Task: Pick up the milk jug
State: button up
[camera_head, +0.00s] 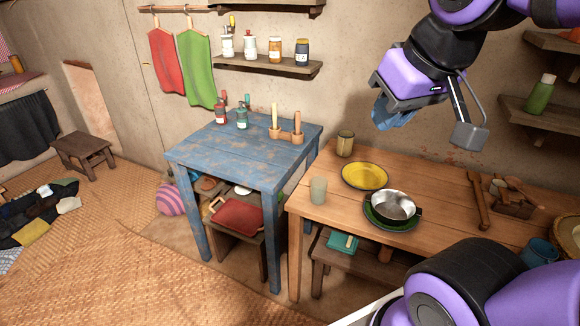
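I cannot pick out a milk jug for certain. A blue vessel (538,252) stands at the right of the wooden table, partly cut off by my arm; I cannot tell if it is a jug or a mug. My gripper (430,122) is raised above the back of the wooden table. Its one clearly visible finger stands out wide to the right with nothing against its pad; the other finger is hidden. A blue thing (392,113) shows just left of the gripper, mostly covered by it; I cannot tell what it is.
The wooden table (440,186) holds a yellow plate (365,176), a metal pan (393,205) on a green plate, two cups (318,190) and wooden tools (479,200). A blue table (240,150) stands left. Shelves (268,65) with jars line the wall.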

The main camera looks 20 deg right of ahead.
aim_at(346, 140)
jog(key=z, duration=0.85)
jog(key=i+j+z, duration=0.15)
jog(key=i+j, duration=0.25)
jog(key=i+j+z, duration=0.15)
jog(key=i+j, duration=0.2)
jog(key=i+j+z, duration=0.15)
jog(key=i+j, duration=0.15)
jog(key=j, duration=0.25)
